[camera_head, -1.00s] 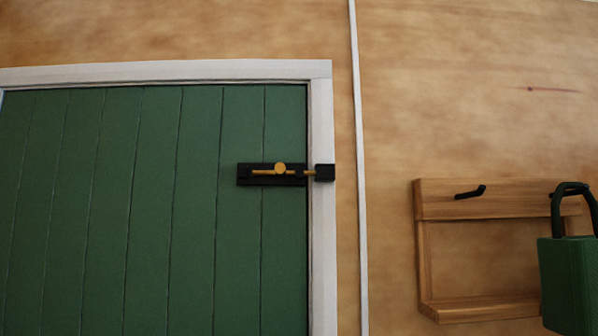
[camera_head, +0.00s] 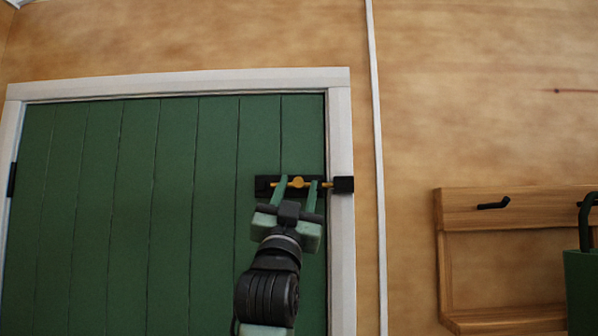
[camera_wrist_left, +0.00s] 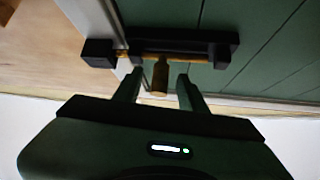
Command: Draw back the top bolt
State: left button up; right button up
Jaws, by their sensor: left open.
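The top bolt (camera_head: 298,183) is a brass rod with a round knob on a black plate, near the upper right corner of the green door (camera_head: 140,200). Its black keeper (camera_head: 343,185) sits on the white frame, and the rod reaches toward it. My left gripper (camera_head: 297,184) is open, with its green fingers on either side of the knob. In the left wrist view the knob (camera_wrist_left: 160,76) stands between the two fingertips (camera_wrist_left: 161,80), with gaps visible on both sides. My right gripper is not in view.
The white door frame (camera_head: 341,130) runs beside the bolt. A wooden rack (camera_head: 465,206) with a black hook (camera_head: 493,203) is on the wall at right, with a green item (camera_head: 581,285) at its edge. A black hinge (camera_head: 12,180) shows on the door's left side.

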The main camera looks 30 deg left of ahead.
pick_arm(q)
jog(key=shift+p+x, duration=0.4)
jog(key=shift+x, duration=0.55)
grip_shut()
dwell(0.7)
